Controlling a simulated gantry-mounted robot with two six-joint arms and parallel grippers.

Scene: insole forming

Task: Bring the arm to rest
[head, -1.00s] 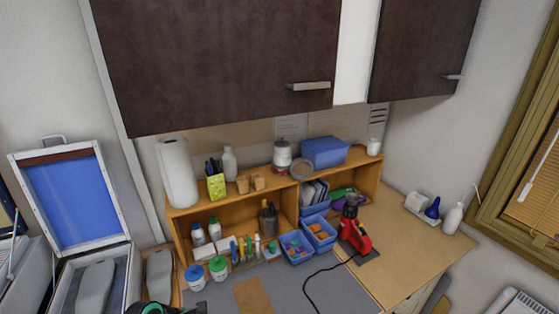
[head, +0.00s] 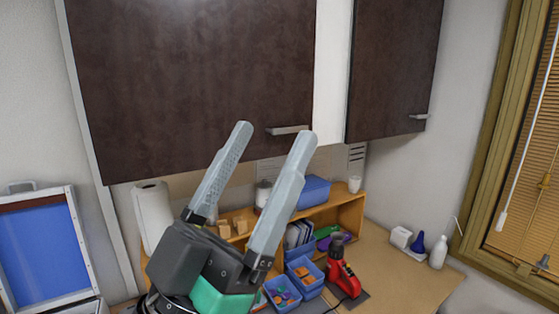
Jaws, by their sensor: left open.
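My left gripper (head: 272,135) is raised in the middle of the head view, its two long grey fingers pointing up and spread apart. It is open, with nothing between the fingers. Its dark and green body stands in front of the wooden shelf and hides much of the shelf's left part and the worktop. The fingertips overlap the lower part of the dark wall cabinet in the picture; I cannot tell how far they are from it. My right gripper is not in view.
A dark cabinet (head: 190,80) with a metal handle hangs above. A red tool (head: 341,272) stands on the worktop (head: 405,283). A blue-lined case lid (head: 40,250) stands open at left.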

